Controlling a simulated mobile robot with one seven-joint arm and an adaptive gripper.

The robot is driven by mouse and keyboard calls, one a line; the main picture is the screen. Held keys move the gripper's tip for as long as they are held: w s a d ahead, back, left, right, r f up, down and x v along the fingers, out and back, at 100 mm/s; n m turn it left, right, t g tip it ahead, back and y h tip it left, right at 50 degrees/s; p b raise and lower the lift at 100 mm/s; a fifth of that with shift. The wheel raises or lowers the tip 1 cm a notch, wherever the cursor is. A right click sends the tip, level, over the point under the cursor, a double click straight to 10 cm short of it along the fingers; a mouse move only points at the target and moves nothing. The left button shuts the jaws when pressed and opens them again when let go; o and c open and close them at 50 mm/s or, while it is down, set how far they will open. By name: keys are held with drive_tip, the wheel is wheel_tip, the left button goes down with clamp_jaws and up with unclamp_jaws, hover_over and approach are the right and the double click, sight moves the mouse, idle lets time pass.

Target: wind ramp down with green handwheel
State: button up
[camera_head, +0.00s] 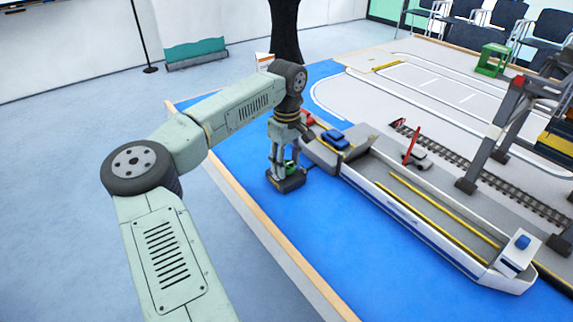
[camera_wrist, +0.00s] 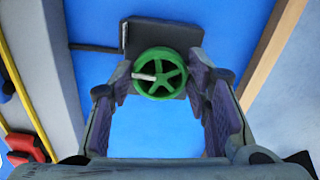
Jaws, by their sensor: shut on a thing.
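The green handwheel (camera_wrist: 172,84) has spokes and a pale grey handle (camera_wrist: 146,77). It sits on a dark box (camera_wrist: 165,33) on the blue surface, with a thin dark rod running left from the box. My gripper (camera_wrist: 160,78) has its two fingers on either side of the wheel rim and is shut on it. In the head view, my gripper (camera_head: 286,164) points down over the box (camera_head: 288,186), and only a bit of green shows between the fingers. A grey ramp-like plate (camera_head: 322,154) lies at the near end of the white ship; its exact tilt is hard to tell.
A blue car (camera_head: 334,139) stands near the ship's ramp end. The long white ship (camera_head: 420,222) lies to the right, with rails and a crane (camera_head: 490,135) beyond. A wooden table edge (camera_head: 262,222) runs along the left. Blue surface before the box is clear.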

drive_tip(key=n+b, duration=0.1)
drive_tip(key=n, duration=0.3)
drive_tip(key=shift+w+n, duration=0.1)
drive_tip(key=shift+n, duration=0.2)
drive_tip(key=n+b, duration=0.1)
drive_tip(key=n, duration=0.3)
drive_tip(key=shift+w+n, duration=0.1)
drive_tip(key=shift+n, duration=0.2)
drive_tip(key=n, duration=0.4)
drive_tip(key=shift+w+n+b, duration=0.1)
drive_tip(key=shift+n+b, duration=0.2)
drive_tip(key=n, duration=0.4)
drive_tip(key=shift+b, duration=0.35)
drive_tip(key=n, duration=0.5)
drive_tip(key=shift+w+a+b, duration=0.1)
drive_tip(key=shift+b, duration=0.3)
drive_tip(key=n+b, duration=0.1)
drive_tip(key=n, duration=0.3)
drive_tip(key=shift+f+n, duration=0.1)
drive_tip(key=shift+n, duration=0.2)
drive_tip(key=n, duration=0.4)
drive_tip(key=shift+a+b, duration=0.15)
drive_tip(key=shift+b, duration=0.25)
drive_tip(key=n+b, duration=0.1)
drive_tip(key=n, duration=0.4)
